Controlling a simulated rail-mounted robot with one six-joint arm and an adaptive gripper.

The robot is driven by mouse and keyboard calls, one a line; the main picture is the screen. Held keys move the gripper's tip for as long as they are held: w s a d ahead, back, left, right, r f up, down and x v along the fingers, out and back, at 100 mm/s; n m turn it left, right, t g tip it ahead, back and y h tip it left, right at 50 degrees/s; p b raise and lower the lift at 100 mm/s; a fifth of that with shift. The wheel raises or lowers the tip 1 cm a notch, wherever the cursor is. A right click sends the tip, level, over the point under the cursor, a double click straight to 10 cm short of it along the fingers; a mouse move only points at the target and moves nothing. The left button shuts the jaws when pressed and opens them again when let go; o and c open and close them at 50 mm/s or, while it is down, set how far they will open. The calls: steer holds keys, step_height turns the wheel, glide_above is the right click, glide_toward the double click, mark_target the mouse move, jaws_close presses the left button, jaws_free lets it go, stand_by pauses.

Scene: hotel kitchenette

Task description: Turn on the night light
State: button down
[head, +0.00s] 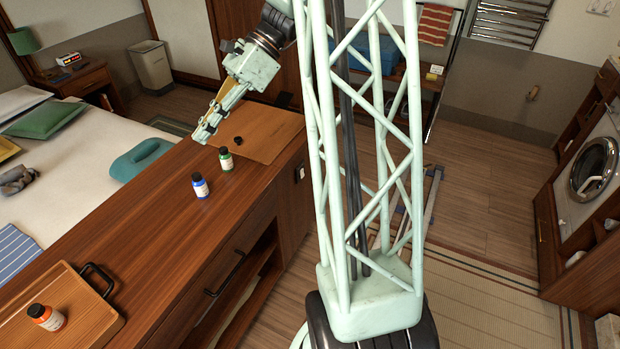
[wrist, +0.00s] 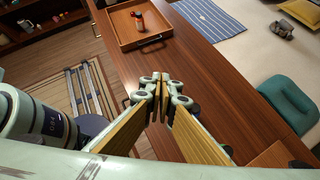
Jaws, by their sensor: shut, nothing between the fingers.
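A lamp with a green shade (head: 22,42) stands on the bedside cabinet at the far left of the head view; I cannot tell if it is lit. A small pale plate with a dark part (head: 300,173) is on the end panel of the wooden counter; I cannot tell if it is a switch or a socket. My gripper (head: 203,136) is over the counter's bed-side edge, well away from the lamp and left of the plate. In the wrist view my gripper (wrist: 160,82) has its fingertips together and is empty. Neither the lamp nor the plate shows there.
On the counter (head: 140,240) stand a green-labelled bottle (head: 226,159), a blue-labelled bottle (head: 200,186) and a wooden tray (head: 85,300) with an orange bottle (head: 45,317). A brown board (head: 265,135) with a small black object lies at the far end. The bed (head: 80,165) is alongside.

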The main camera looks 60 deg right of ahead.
mark_target(303, 176)
steer(key=s+d+f+m+t+p, duration=0.1)
steer(key=d+f+m+t, duration=0.2)
steer(key=d+f+m, duration=0.45)
steer(key=d+f+m+t+p, duration=0.15)
steer(key=d+f, duration=0.25)
steer(key=d, duration=0.6)
steer(key=s+d+f+m+t, duration=0.1)
steer(key=d+f+m+t, duration=0.4)
steer(key=d, duration=0.4)
steer(key=s+d+f+m+t+h, duration=0.1)
steer(key=s+d+f+m, duration=0.3)
steer(key=f, duration=0.4)
steer(key=s+d+f+m+t+h, duration=0.1)
steer(key=s+d+f+m+h, duration=0.3)
steer(key=s+f, duration=0.3)
steer(key=s+d+f+m+t+h, duration=0.2)
steer(key=s+d+f+m, duration=0.4)
steer(key=f, duration=0.5)
steer(key=shift+m+b, duration=0.3)
steer(key=shift+b, duration=0.05)
steer(key=shift+f, duration=0.1)
steer(key=shift+w+a+f+b, duration=0.3)
steer(key=shift+w+b, duration=0.1)
steer(key=shift+w, duration=1.85)
steer(key=shift+w+a+f+b, duration=0.25)
steer(key=shift+w+b, duration=0.1)
steer(key=shift+w, duration=1.95)
steer(key=shift+w+a+f+b, duration=0.3)
steer(key=shift+w+b, duration=0.1)
steer(key=shift+w, duration=1.85)
